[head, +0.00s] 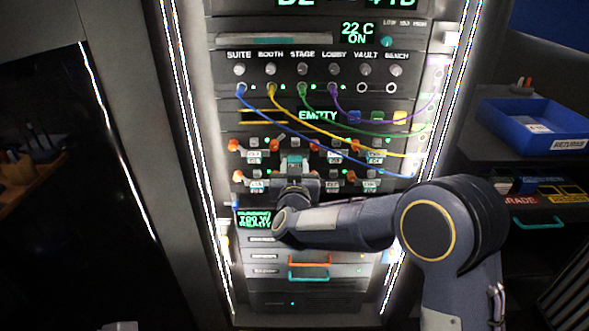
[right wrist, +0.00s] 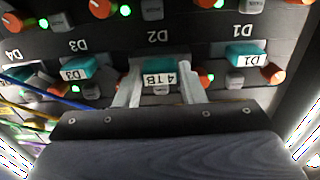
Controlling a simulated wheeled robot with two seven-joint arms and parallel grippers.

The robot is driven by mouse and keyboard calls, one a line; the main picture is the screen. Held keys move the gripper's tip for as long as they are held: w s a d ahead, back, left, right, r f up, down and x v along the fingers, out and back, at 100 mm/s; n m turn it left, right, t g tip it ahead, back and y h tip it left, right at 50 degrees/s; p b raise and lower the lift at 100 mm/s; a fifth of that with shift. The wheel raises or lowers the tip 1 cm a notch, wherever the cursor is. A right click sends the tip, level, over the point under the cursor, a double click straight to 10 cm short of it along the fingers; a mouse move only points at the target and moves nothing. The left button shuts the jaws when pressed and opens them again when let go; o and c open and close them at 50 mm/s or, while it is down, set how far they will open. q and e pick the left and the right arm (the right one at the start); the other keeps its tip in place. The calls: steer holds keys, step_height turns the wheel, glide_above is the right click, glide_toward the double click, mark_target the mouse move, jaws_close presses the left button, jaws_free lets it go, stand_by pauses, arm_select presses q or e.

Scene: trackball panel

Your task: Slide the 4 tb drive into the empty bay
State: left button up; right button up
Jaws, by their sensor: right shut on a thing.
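The 4 TB drive (right wrist: 158,78), with a teal front and a white label that reads upside down, shows in the right wrist view. My right gripper (right wrist: 158,88) is shut on it, one finger on each side. In the head view the right gripper (head: 293,172) is at the drive rows in the middle of the rack. The drive is at the bay marked D2 (right wrist: 158,37), between teal-handled drives marked D1 (right wrist: 246,60) and D3 (right wrist: 78,73). How deep it sits in the bay is hidden.
Blue, yellow, green and purple cables (head: 350,134) hang across the rack above and right of the gripper. Orange latches (head: 237,177) stick out along the drive rows. A blue returns bin (head: 535,128) stands at the right. Drawers with handles (head: 308,260) lie below.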

steer(key=shift+w, duration=1.15)
steer(key=o, duration=1)
steer(key=shift+o, duration=0.2)
steer(key=s, duration=0.7)
steer(key=shift+s, duration=0.4)
